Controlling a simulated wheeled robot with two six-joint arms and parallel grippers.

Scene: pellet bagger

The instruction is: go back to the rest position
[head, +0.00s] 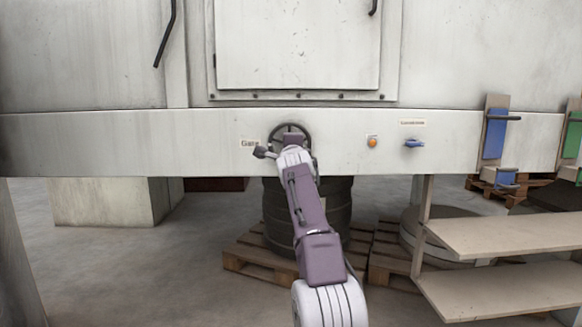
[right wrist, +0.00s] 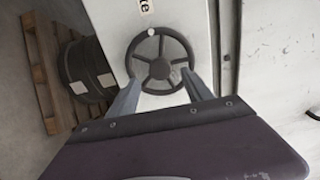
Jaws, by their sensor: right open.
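The dark spoked handwheel (head: 290,125) sits on the pale machine panel, just right of the "Gate" label (head: 250,143). In the right wrist view the handwheel (right wrist: 162,45) faces the camera, with a small pale knob (right wrist: 151,31) on its rim. My right gripper (head: 292,141) is in front of the wheel and hides part of it in the head view. In the right wrist view its two fingers (right wrist: 161,79) are apart, with nothing seen between them but the wheel behind. Whether they touch the rim I cannot tell. My left gripper is not in view.
An orange button (head: 372,142) and a blue handle (head: 414,143) are right of the wheel. Blue (head: 494,135) and green (head: 573,138) items hang in holders farther right. Wooden shelves (head: 500,236) stand at lower right. A dark drum (head: 335,205) stands on a pallet (head: 245,258) below the panel.

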